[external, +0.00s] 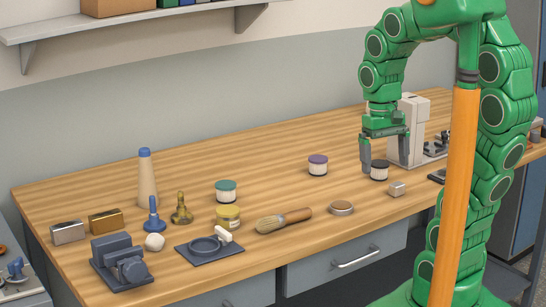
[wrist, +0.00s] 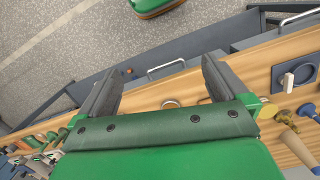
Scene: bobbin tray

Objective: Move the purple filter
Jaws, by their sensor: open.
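The purple filter (external: 318,166) is a short white cylinder with a purple top. It stands upright on the wooden bench near the middle in the external view. I cannot make it out in the wrist view. My gripper (external: 384,166) is open, pointing down to the right of the purple filter and apart from it. Its fingers appear on either side of a black-topped filter (external: 380,171) in the external view; whether they surround it or stand in front or behind is unclear. In the wrist view, the two fingers (wrist: 160,85) are spread with nothing held between them.
A teal-topped filter (external: 226,192) and a yellow-topped filter (external: 228,217) stand left. A white machine (external: 411,130) stands behind my gripper. The bench behind the purple filter is clear.

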